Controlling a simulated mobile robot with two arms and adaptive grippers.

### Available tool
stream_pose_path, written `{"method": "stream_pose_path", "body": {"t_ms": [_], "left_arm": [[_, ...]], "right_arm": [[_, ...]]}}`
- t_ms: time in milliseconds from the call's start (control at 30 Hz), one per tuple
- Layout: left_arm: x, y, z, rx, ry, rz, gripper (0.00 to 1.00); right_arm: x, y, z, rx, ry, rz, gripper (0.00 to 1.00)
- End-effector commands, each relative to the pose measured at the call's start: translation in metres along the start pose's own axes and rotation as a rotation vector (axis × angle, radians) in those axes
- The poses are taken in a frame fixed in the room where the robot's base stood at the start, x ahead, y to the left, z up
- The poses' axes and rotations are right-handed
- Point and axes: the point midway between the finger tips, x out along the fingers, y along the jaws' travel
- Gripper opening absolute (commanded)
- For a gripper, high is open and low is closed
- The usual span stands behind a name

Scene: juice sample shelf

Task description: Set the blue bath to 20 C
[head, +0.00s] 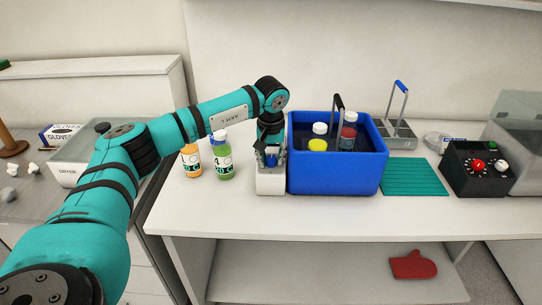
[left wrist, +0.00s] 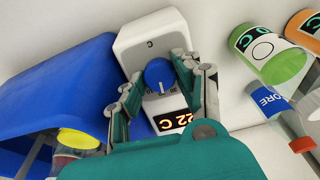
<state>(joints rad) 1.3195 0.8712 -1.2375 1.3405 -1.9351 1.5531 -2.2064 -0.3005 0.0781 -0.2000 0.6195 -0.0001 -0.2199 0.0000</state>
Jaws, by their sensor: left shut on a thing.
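The blue bath (head: 335,178) is an open blue tub on the bench with bottles standing in it. It also shows in the left wrist view (left wrist: 60,75). Its pale control unit (head: 270,184) stands against its left side and shows in the left wrist view (left wrist: 150,38). On the unit is a round blue knob (left wrist: 159,74) beside a dark display (left wrist: 172,123) with glowing digits that read 22 C. A finger partly covers the display's edge. My left gripper (left wrist: 162,82) is shut on the knob, one finger on each side. My right gripper is not in view.
A green bottle (head: 223,160) and an orange bottle (head: 190,163) stand left of the unit. Right of the bath are a teal mat (head: 415,178), a grey rack (head: 400,136) and a black control box (head: 478,168). A red mitt (head: 413,265) lies on the lower shelf.

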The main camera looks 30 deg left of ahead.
Motion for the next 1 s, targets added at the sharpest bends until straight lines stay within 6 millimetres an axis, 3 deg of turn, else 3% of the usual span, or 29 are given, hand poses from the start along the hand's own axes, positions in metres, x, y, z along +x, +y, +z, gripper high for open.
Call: {"method": "stream_pose_path", "body": {"t_ms": [333,867,900,1000], "left_arm": [[-0.0021,0.0008,-0.0014,0.133,0.004,-0.004,0.0],[-0.002,0.0008,-0.0016,0.154,0.005,-0.005,0.0],[-0.002,0.0007,-0.0016,0.154,0.005,-0.005,0.36],[-0.0016,0.0006,-0.0014,0.154,0.004,-0.006,0.49]], "right_arm": [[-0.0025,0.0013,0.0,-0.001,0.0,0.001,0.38],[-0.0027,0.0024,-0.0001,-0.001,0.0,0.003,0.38],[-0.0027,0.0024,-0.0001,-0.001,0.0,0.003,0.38],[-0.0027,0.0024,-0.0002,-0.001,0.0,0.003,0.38]]}}
